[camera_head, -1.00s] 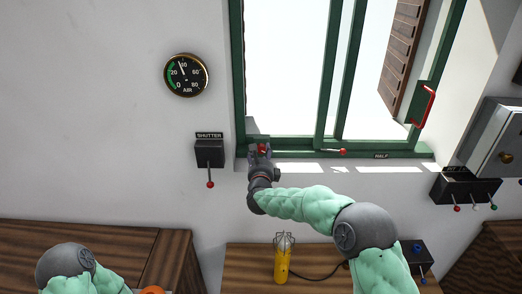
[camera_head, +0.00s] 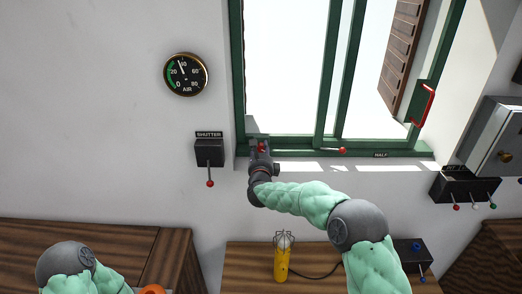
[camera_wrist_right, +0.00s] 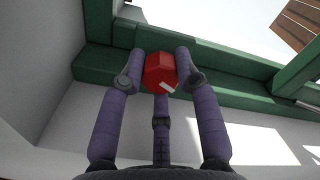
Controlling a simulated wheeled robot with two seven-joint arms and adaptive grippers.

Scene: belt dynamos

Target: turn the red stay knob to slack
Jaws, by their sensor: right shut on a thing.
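The red stay knob (camera_wrist_right: 160,71) is a faceted red knob with a white mark on its lower right, at the green window sill. It shows small in the head view (camera_head: 261,148). My right gripper (camera_wrist_right: 160,72) has its fingers around the knob, one on each side and one below, and is shut on it. In the head view my right gripper (camera_head: 260,150) is at the left end of the sill. My left arm shows at the lower left, but its gripper is out of view.
A red-tipped stay lever (camera_head: 342,150) sits on the sill by a HALF label (camera_head: 381,155). The shutter box (camera_head: 209,153) with its lever is left of my right gripper. A yellow lamp (camera_head: 283,258) stands on the wooden bench (camera_head: 252,262) below. An air gauge (camera_head: 186,75) hangs on the wall.

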